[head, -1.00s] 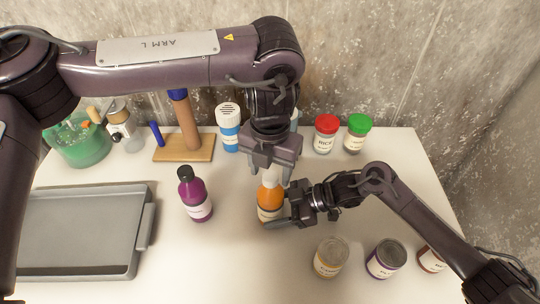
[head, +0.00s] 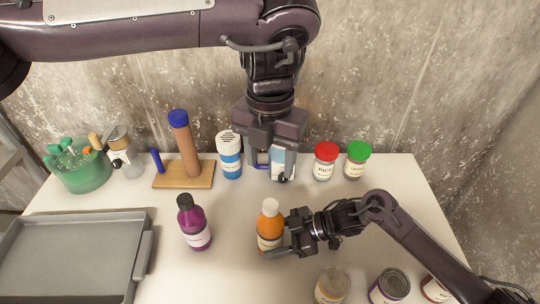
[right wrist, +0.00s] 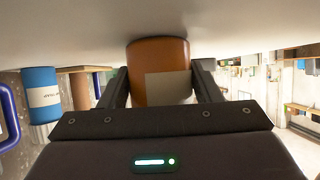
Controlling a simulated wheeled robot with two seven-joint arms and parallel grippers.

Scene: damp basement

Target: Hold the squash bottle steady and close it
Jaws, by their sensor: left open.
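The squash bottle (head: 269,229) stands upright on the table, orange with a pale cap (head: 270,206) on its top. I cannot tell how tightly the cap sits. My right gripper (head: 277,240) is shut on the bottle's body from the right. In the right wrist view the orange bottle (right wrist: 158,56) sits between its two fingers, with a blank pale label. My left gripper (head: 268,172) is open and empty, pointing down above and behind the bottle, clear of the cap.
A purple bottle (head: 194,227) with a black cap stands to the left, beside a grey tray (head: 144,255). Behind are a wooden stand (head: 171,180), a blue-and-white shaker (head: 229,160), a partly hidden container, and jars with red (head: 326,151) and green (head: 358,151) lids. Several jars stand at front right.

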